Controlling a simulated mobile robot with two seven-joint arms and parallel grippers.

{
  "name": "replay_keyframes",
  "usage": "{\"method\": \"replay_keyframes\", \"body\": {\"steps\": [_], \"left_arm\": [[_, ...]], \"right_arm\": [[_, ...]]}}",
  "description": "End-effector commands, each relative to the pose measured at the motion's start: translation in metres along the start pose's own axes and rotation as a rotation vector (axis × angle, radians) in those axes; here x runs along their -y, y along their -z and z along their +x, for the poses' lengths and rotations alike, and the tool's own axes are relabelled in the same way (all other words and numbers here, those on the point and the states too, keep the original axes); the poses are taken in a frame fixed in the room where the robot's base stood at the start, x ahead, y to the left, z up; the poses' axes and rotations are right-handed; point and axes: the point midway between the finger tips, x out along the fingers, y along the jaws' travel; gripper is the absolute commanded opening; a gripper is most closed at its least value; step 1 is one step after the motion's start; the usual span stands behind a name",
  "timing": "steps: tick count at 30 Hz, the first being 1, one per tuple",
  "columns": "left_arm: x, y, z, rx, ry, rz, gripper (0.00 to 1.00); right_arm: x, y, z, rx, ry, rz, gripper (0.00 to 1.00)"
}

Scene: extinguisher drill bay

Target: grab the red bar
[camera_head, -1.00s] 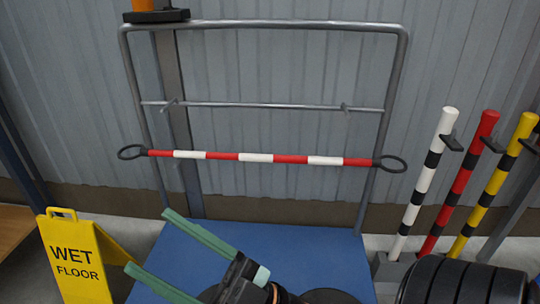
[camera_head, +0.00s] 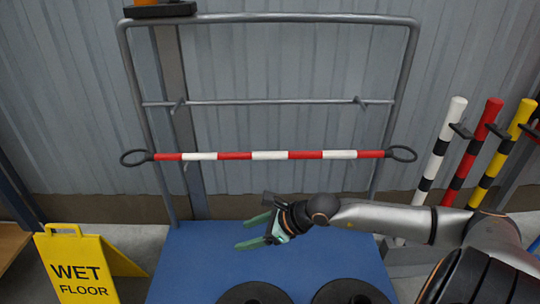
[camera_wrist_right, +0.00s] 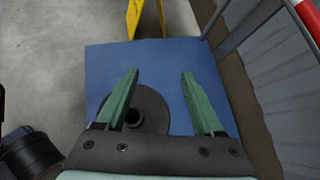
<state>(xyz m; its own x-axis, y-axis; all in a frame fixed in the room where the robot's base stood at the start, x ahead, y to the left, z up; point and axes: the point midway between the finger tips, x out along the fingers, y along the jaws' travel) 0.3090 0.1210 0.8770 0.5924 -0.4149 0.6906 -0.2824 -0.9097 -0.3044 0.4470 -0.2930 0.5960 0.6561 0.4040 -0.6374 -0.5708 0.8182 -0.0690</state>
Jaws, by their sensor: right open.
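The red and white striped bar (camera_head: 235,156), with a black loop at each end, lies level across the front of a grey tube rack (camera_head: 408,75). A bit of the bar shows at the top right corner of the right wrist view (camera_wrist_right: 308,20). My right gripper (camera_head: 240,233) has green fingers pointing left. It is open and empty over the blue platform, below the bar in the head view and apart from it. The right wrist view shows its fingers (camera_wrist_right: 159,74) spread with nothing between them. My left gripper is not in view.
Black discs (camera_head: 255,293) lie on the blue platform (camera_head: 190,265). A yellow wet floor sign (camera_head: 80,268) stands at left. White-black, red-black (camera_head: 470,155) and yellow-black poles stand at right. A corrugated wall (camera_head: 280,80) is behind the rack.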

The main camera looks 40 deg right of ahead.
Motion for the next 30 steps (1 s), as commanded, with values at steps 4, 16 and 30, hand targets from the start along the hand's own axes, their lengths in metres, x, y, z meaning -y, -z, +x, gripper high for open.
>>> {"method": "replay_keyframes", "body": {"steps": [4,16,30], "left_arm": [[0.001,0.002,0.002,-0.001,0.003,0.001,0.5],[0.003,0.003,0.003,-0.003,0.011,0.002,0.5],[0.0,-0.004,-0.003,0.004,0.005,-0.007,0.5]], "right_arm": [[0.099,0.001,-0.031,-0.127,0.266,-0.33,0.69],[0.214,-0.025,-0.097,-0.312,0.594,-0.726,0.69],[0.241,-0.023,-0.061,-0.31,0.598,-0.725,0.69]]}}
